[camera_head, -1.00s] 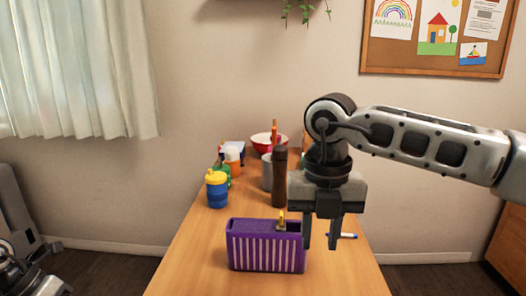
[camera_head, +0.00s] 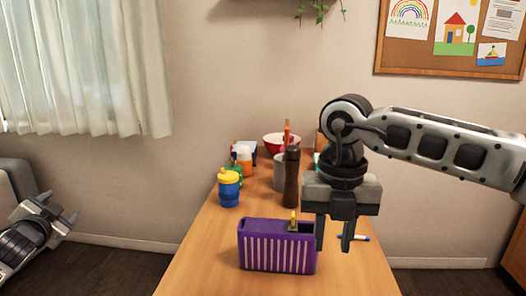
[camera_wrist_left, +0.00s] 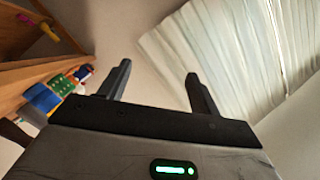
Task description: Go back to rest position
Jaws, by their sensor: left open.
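My left gripper (camera_head: 58,207) is at the lower left of the head view, left of the table and over the floor. It is open and empty, and its two spread fingers also show in the left wrist view (camera_wrist_left: 158,72). My right gripper (camera_head: 332,248) points down over the table, just right of the purple basket (camera_head: 277,251). Its fingers are apart with nothing seen between them.
On the wooden table (camera_head: 205,258) stand a blue cup with a yellow lid (camera_head: 229,189), a dark bottle (camera_head: 291,178) and a red bowl (camera_head: 280,141). A marker (camera_head: 362,238) lies right of my right gripper. Curtains (camera_wrist_left: 235,50) hang left of the table.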

